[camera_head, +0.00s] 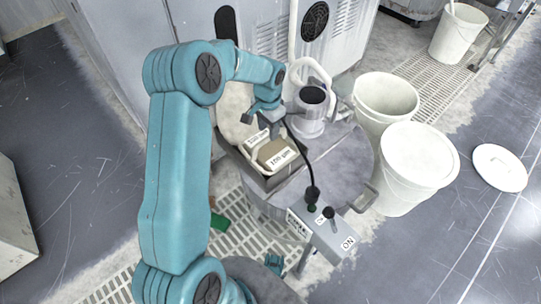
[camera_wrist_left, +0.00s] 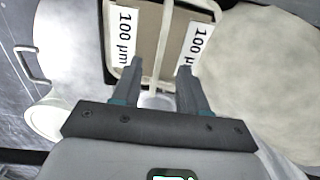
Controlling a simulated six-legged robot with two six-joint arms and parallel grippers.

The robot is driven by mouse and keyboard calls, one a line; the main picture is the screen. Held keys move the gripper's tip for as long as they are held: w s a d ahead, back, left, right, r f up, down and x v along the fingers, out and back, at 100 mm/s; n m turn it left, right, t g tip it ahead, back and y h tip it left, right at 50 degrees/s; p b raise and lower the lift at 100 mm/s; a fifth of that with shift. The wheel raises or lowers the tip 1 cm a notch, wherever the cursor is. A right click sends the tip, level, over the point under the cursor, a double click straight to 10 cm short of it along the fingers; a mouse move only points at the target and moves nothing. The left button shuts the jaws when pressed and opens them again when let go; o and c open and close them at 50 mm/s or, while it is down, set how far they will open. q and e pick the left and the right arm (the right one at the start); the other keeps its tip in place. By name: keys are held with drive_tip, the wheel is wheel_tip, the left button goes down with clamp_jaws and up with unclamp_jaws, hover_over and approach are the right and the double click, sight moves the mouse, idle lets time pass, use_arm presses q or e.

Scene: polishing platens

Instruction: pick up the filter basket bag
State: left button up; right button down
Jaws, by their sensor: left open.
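The filter basket bag (camera_head: 273,149) is a brown-topped, square piece with white "100 µm" labels, in a grey tray-like holder on the round machine top. In the left wrist view the bag (camera_wrist_left: 147,28) lies just ahead of the fingers, with a pale handle-like bar running across its middle. My left gripper (camera_head: 262,113) is above the bag's far side, pointing down. In the left wrist view its open fingers (camera_wrist_left: 161,68) stand on either side of the bar's line; I cannot tell whether they touch it. A small teal part (camera_head: 275,262) low in the head view may be my right gripper.
A grey cup-like vessel (camera_head: 310,110) and white pipes stand right behind the bag. A black hose arches close to its right side. A control box (camera_head: 325,232) is at the front. White buckets (camera_head: 408,170) stand right; a lid (camera_head: 499,168) lies on the floor.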

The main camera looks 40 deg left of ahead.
use_arm(q)
drive_tip(key=b, duration=0.2)
hover_over(270, 150)
drive_tip(key=f, duration=0.5)
drive_tip(key=shift+w+a, duration=0.35)
drive_tip(key=shift+a, duration=0.05)
clamp_jaws()
